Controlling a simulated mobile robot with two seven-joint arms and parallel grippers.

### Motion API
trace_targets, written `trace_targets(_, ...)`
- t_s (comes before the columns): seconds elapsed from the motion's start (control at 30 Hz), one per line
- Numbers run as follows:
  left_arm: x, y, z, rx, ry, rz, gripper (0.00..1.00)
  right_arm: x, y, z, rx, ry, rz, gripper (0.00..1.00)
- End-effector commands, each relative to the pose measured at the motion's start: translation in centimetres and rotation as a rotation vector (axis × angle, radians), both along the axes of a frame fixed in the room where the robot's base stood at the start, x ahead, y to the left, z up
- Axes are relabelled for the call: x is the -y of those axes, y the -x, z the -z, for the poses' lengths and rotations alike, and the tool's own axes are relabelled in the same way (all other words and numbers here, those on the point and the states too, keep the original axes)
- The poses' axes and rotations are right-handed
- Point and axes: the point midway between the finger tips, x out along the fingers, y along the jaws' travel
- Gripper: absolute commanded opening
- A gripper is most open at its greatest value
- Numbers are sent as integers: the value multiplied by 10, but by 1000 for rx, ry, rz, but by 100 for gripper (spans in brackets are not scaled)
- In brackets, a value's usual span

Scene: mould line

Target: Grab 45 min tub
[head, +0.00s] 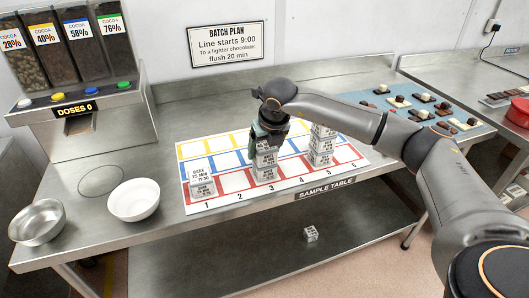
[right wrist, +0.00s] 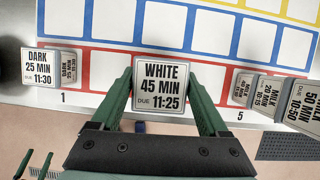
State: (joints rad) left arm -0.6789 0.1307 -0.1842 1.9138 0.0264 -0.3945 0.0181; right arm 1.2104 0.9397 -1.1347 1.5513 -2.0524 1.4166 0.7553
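The 45 min tub (right wrist: 162,85) is a small tub labelled WHITE 45 MIN, DUE 11:25. It tops a stack of grey tubs (head: 266,174) in the front red row, near number 3, in the head view. My right gripper (head: 268,130) reaches down over that stack. In the right wrist view its green fingers (right wrist: 162,76) stand one on each side of the tub, very close to it. I cannot tell whether they press on it. My left gripper (right wrist: 33,155) shows at the lower left of that view, its green fingers apart and empty.
A DARK 25 MIN tub (right wrist: 39,67) stands left at number 1. A taller tub stack (head: 322,150) stands right, near number 5. Bowls (head: 134,200) and the cocoa dispenser (head: 80,115) are at left. One tub (head: 311,233) lies on the lower shelf.

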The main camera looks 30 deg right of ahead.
Motion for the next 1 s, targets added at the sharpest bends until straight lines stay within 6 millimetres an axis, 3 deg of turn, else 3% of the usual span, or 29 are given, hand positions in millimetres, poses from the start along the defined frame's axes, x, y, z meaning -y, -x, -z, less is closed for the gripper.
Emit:
trace_targets(0.07,0,0,0,0,0,0,100,0,0,0,0,0,0,67)
trace_targets(0.57,0,0,0,1,0,0,100,0,0,-1,1,0,0,11)
trace_targets(1.0,0,0,3,1,0,0,100,0,-1,-12,5,0,-2,10)
